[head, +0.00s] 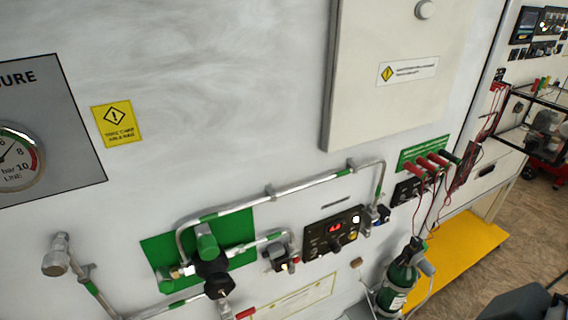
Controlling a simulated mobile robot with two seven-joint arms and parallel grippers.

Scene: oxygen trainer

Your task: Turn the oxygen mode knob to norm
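A small black control panel (333,232) is mounted on the white wall, below the middle of the head view. It has a lit red display, a round pale lit button at its right and small dark knobs (335,244) along its lower part. Its lettering is too small to read, so I cannot tell which knob is the oxygen mode knob or where it points. Neither my left nor my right gripper can be made out in the view.
Metal pipes (313,183) with green bands run above and left of the panel, with a green valve (207,246) at the left. Red-capped cables (432,165) hang at the right above a green oxygen bottle (398,285). A yellow platform (465,248) lies at right.

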